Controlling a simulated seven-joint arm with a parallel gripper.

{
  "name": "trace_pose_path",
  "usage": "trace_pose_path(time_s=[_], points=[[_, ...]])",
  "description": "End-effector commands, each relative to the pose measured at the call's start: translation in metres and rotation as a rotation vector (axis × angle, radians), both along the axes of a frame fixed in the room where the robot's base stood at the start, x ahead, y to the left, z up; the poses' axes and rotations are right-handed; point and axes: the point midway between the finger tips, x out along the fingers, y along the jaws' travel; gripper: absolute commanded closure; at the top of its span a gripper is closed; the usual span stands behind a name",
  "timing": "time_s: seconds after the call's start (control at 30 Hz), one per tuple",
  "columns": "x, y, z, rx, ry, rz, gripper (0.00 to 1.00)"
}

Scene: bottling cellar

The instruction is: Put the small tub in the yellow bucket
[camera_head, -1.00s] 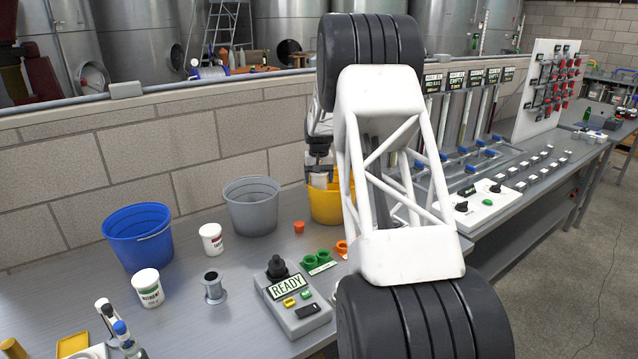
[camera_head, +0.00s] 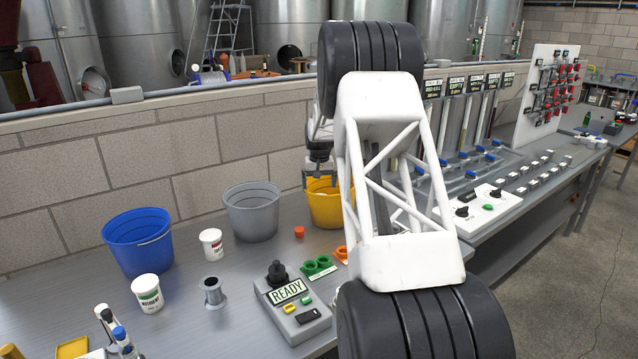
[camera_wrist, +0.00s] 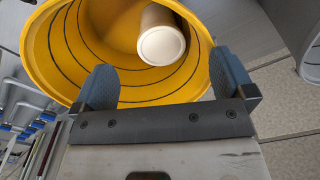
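The yellow bucket (camera_head: 325,207) stands on the bench near the wall, partly hidden by my arm in the head view. In the wrist view the yellow bucket (camera_wrist: 62,62) fills the upper part. A small white tub (camera_wrist: 161,36) lies inside it, with its round end facing the camera. My gripper (camera_wrist: 165,88) is over the bucket's rim, its two fingers wide apart with nothing between them. The tub is apart from the fingers. In the head view my gripper (camera_head: 320,182) shows just above the bucket; the tub in it is hidden there.
A grey bucket (camera_head: 252,212) and a blue bucket (camera_head: 139,243) stand to the left. Two other white tubs (camera_head: 147,293) (camera_head: 212,244), a metal spool (camera_head: 212,293), an orange cap (camera_head: 299,232) and a READY control box (camera_head: 292,308) are on the bench. The brick wall is close behind.

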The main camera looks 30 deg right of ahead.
Motion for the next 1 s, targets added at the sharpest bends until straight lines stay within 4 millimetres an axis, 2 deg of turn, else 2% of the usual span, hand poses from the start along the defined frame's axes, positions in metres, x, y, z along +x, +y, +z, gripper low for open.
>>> trace_pose_path(time_s=[0.03, 0.17, 0.37, 0.7, 1.0], points=[[-0.013, 0.002, -0.047, 0.023, 0.054, -0.001, 0.00], [-0.013, 0.002, -0.038, 0.023, 0.054, -0.001, 0.00], [-0.013, 0.003, -0.012, 0.024, 0.056, -0.001, 0.00], [-0.010, 0.004, 0.053, 0.022, 0.045, 0.000, 0.00], [-0.009, 0.004, 0.087, 0.021, 0.043, 0.000, 0.00]])
